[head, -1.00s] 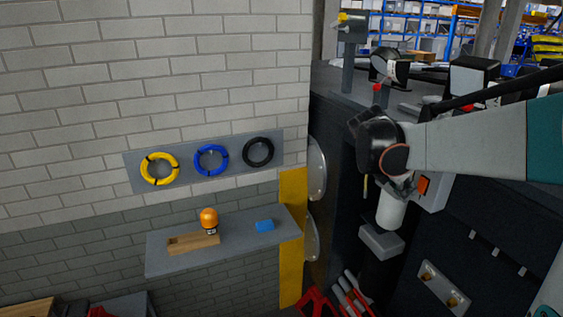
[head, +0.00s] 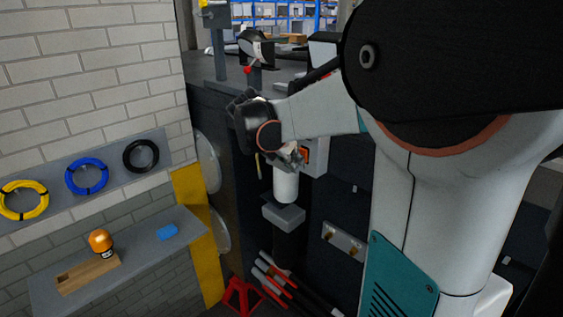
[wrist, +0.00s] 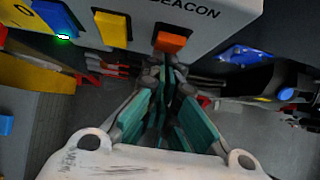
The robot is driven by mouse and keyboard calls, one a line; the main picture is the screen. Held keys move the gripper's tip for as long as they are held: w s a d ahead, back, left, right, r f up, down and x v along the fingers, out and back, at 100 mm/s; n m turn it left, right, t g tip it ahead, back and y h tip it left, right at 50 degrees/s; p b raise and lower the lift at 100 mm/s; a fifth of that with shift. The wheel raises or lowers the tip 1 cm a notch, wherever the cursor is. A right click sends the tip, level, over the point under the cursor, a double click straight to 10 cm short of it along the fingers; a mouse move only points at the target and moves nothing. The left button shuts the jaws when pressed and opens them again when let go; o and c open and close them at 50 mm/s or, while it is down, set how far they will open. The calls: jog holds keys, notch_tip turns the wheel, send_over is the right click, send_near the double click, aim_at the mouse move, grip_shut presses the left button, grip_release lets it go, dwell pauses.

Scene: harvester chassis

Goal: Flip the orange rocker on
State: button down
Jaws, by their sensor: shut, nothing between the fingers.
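The orange rocker (wrist: 173,38) sits on a light grey switch box (wrist: 215,22), under the word BEACON in the wrist view. I cannot tell which way the orange rocker is tipped.
A wall shelf (head: 140,255) at left holds an orange beacon (head: 100,241), a wooden block and a blue block (head: 167,232). Red stands (head: 241,297) are on the floor.

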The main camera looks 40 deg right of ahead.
jog(key=shift+r, duration=0.1)
jog(key=shift+r+p, duration=0.45)
jog(key=shift+r, duration=0.3)
jog(key=shift+a, duration=0.1)
jog(key=a+f+b+v, duration=0.1)
jog(key=a+v, duration=0.1)
jog(key=v, duration=1)
jog(key=shift+s+a+b, duration=0.15)
jog(key=shift+a+b, duration=0.1)
jog(key=shift+b, duration=0.15)
jog(key=shift+a, duration=0.15)
